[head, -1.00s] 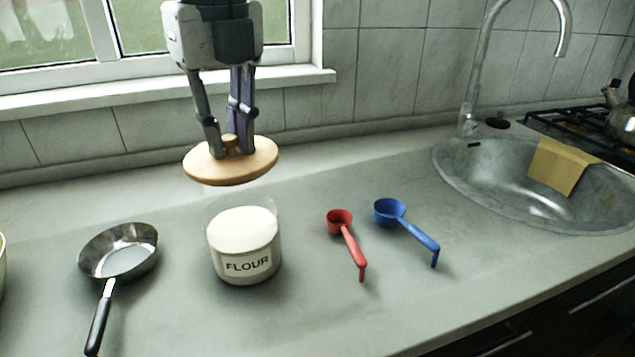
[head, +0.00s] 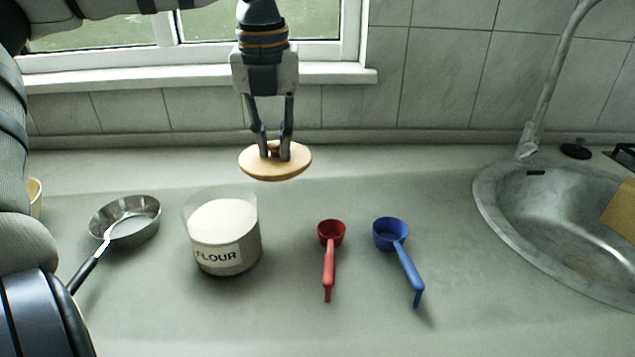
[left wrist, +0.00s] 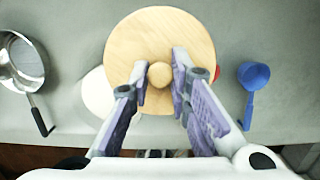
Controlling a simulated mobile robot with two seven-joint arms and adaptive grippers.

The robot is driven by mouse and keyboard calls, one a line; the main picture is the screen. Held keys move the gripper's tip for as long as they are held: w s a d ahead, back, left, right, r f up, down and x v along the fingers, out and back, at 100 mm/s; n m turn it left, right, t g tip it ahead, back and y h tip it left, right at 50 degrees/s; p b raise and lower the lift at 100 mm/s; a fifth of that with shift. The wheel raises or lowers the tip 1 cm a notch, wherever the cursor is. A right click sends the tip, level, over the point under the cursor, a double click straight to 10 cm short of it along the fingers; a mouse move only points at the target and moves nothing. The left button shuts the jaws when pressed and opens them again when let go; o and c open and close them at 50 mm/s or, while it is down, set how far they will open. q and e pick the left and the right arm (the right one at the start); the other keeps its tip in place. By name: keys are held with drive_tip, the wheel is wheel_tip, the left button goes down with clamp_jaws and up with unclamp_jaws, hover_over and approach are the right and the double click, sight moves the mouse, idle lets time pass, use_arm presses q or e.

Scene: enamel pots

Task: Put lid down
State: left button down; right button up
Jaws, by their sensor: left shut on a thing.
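The round wooden lid (head: 275,165) is held in the air by its knob in my left gripper (head: 273,154), behind and to the right of the flour jar in the head view. The left wrist view shows the fingers on both sides of the knob, with the lid (left wrist: 160,38) below them. The open glass jar labelled FLOUR (head: 228,258) stands on the counter, filled with white flour. In the left wrist view the lid partly covers the flour jar (left wrist: 97,95). My right gripper is in neither view.
A steel pan (head: 125,222) lies left of the jar. A red scoop (head: 329,262) and a blue scoop (head: 404,262) lie to its right. The sink (head: 530,215) is at the far right. The counter (head: 290,325) is clear in front.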

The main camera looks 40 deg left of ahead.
use_arm(q)
drive_tip(key=shift+w+f, duration=0.5)
drive_tip(key=shift+w, duration=0.05)
drive_tip(key=w+a+f, duration=0.1)
drive_tip(key=w+f, duration=0.1)
drive_tip(key=w, duration=0.1)
drive_tip(key=w+f, duration=0.2)
drive_tip(key=w, duration=0.1)
drive_tip(key=w+a+f+b, duration=0.1)
drive_tip(key=w+f, duration=0.2)
drive_tip(key=shift+w+a+f, duration=0.1)
drive_tip(key=shift+w+a, duration=0.05)
drive_tip(key=shift+a, duration=0.15)
drive_tip(key=shift+w+a+f, duration=0.1)
drive_tip(key=shift+w+f, duration=0.3)
drive_tip(key=shift+w, duration=0.1)
drive_tip(key=f, duration=0.3)
drive_tip(key=shift+w+f+b, duration=0.25)
drive_tip(key=shift+b, duration=0.05)
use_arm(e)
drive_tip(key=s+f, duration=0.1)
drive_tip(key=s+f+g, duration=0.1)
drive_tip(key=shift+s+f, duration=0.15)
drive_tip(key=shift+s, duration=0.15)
use_arm(q)
drive_tip(key=c, duration=1.5)
unclamp_jaws()
drive_tip(key=shift+f, duration=0.1)
